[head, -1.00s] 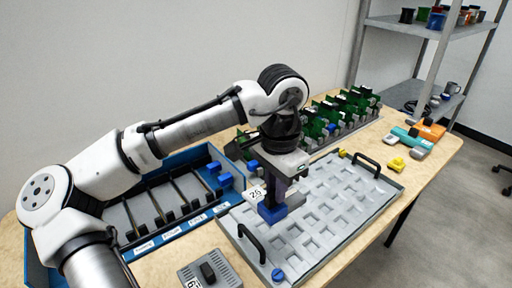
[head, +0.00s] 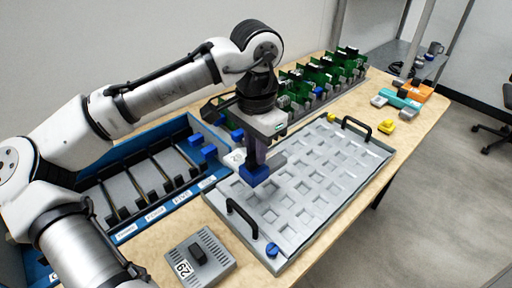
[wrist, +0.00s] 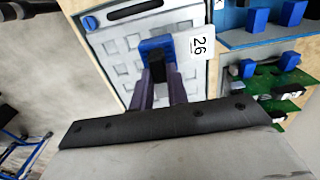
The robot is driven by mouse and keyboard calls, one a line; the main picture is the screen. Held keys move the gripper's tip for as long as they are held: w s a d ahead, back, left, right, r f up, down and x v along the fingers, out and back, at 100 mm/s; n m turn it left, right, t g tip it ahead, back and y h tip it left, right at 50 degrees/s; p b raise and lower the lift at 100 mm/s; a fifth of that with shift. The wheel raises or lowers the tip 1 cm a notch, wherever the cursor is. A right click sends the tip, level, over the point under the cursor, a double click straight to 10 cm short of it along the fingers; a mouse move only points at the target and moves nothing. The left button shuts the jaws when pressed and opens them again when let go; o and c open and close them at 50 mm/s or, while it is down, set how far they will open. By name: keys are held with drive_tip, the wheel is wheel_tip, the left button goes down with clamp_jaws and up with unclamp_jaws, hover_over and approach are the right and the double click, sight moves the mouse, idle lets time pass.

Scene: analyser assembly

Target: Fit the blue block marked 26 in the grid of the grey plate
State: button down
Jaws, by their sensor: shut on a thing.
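The blue block (head: 254,175) is held in my gripper (head: 257,160) over the left part of the grey plate. In the wrist view the blue block (wrist: 156,46) sits between the two fingertips of my gripper (wrist: 162,68), with its white label reading 26 beside it. The grey plate (head: 338,208) lies on the table with a grid of square recesses and two black handles. My gripper is shut on the block. The block's underside is hidden, so I cannot tell whether it touches the plate.
A blue tray (head: 128,228) with black dividers and blue blocks stands left of the plate. A grey box marked 29 (head: 198,262) lies in front. Green circuit boards (head: 320,76) stand behind. Yellow (head: 383,126), teal (head: 397,104) and orange (head: 418,90) items lie at the right.

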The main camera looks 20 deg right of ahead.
sight(256, 168)
drive_tip(key=shift+f+b, duration=2.85)
drive_tip(key=shift+b, duration=0.1)
drive_tip(key=shift+f, duration=0.95)
drive_tip(key=shift+a, duration=0.1)
drive_tip(key=shift+f, duration=0.3)
drive_tip(key=c, duration=1.3)
unclamp_jaws()
drive_tip(key=shift+c, duration=0.2)
drive_tip(key=c, duration=0.3)
drive_tip(key=shift+r+p, duration=2)
drive_tip(key=shift+p, duration=0.6)
